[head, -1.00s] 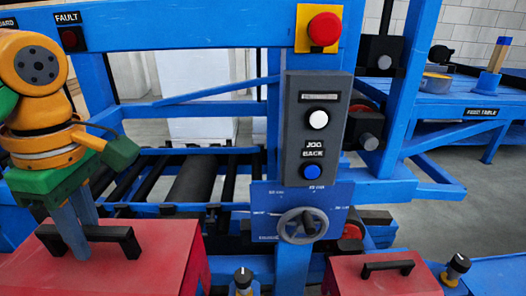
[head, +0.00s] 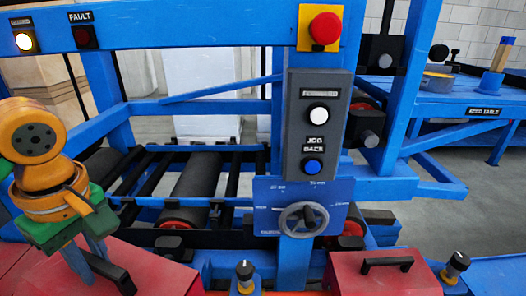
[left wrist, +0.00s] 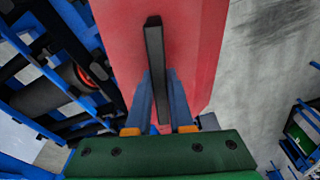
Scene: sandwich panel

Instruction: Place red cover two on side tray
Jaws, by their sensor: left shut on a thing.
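A red cover (head: 150,262) with a black handle (head: 112,276) shows at the lower left of the head view. My left gripper (head: 92,266) is shut on this handle, its blue-grey fingers pointing down onto it. In the left wrist view the same red cover (left wrist: 205,50) fills the middle, its black handle (left wrist: 154,60) between the fingers of my left gripper (left wrist: 160,85). A second red cover (head: 375,282) with a black handle sits at the lower right, with no gripper near it. I cannot tell a side tray in these views. My right gripper is not in view.
A blue machine frame with rollers (head: 195,188) stands ahead. A grey button panel (head: 318,130) and a handwheel (head: 303,220) stand in the middle. Black knobs (head: 244,272) flank the second cover. A blue table (head: 455,97) is at the back right.

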